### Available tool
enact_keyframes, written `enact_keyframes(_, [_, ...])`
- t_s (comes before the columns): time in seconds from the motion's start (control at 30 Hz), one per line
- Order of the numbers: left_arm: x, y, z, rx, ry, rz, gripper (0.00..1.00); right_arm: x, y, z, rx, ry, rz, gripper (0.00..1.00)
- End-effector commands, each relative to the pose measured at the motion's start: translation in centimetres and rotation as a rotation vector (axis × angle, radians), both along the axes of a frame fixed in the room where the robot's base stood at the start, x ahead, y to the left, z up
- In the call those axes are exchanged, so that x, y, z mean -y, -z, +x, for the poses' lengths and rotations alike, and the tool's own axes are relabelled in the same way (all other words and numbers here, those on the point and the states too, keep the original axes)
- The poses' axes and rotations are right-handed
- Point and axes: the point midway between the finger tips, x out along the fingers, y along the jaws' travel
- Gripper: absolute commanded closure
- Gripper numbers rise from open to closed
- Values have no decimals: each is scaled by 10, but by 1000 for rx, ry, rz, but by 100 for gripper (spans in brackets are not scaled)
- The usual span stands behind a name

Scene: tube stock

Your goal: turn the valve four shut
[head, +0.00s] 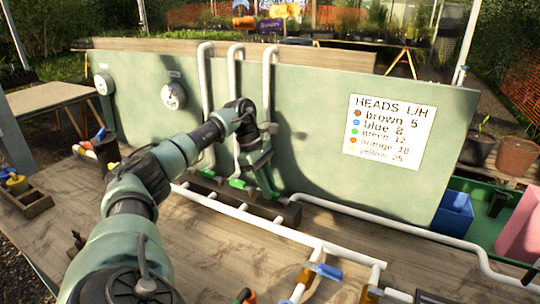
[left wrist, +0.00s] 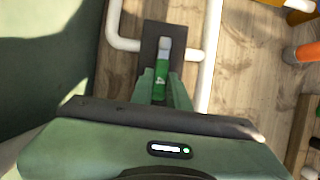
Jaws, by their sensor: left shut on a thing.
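A dark valve block (head: 290,214) lies along the foot of the green panel, with white pipes running into it. Two green valve handles show on it, one at left (head: 207,173) and one in the middle (head: 237,183). My left gripper (head: 268,188) is at the right part of the block, below the rightmost upright pipe. In the left wrist view, my left gripper (left wrist: 162,88) is shut on a green valve handle (left wrist: 161,77), which lies between its fingers. No valve number is readable, so I cannot tell which is valve four. My right gripper is out of view.
The green panel (head: 310,110) stands close behind the valves and bears a white sign (head: 388,138). White pipes with a blue-handled valve (head: 325,271) lie on the wooden bench (head: 215,250) in front. A blue bin (head: 453,212) stands at right.

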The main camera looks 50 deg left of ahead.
Motion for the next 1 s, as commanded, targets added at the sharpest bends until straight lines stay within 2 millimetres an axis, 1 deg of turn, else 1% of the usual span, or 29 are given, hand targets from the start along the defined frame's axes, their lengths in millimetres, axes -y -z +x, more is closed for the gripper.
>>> enact_keyframes(0.03, [-1,-2,1,6,1,1,81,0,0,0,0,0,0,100])
enact_keyframes(0.07, [-1,-2,1,6,1,1,73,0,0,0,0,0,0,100])
enact_keyframes(0.1, [0,-2,1,6,1,1,62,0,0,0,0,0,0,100])
enact_keyframes(0.37, [0,-1,0,2,0,1,62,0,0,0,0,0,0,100])
enact_keyframes(0.47, [-1,-3,0,3,0,1,62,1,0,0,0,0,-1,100])
enact_keyframes(0.57, [-5,-13,-1,5,-1,1,62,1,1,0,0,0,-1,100])
enact_keyframes(0.83, [-21,-56,-7,7,-1,-1,62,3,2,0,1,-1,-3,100])
enact_keyframes(1.0, [-27,-71,-10,5,0,1,62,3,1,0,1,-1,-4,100])
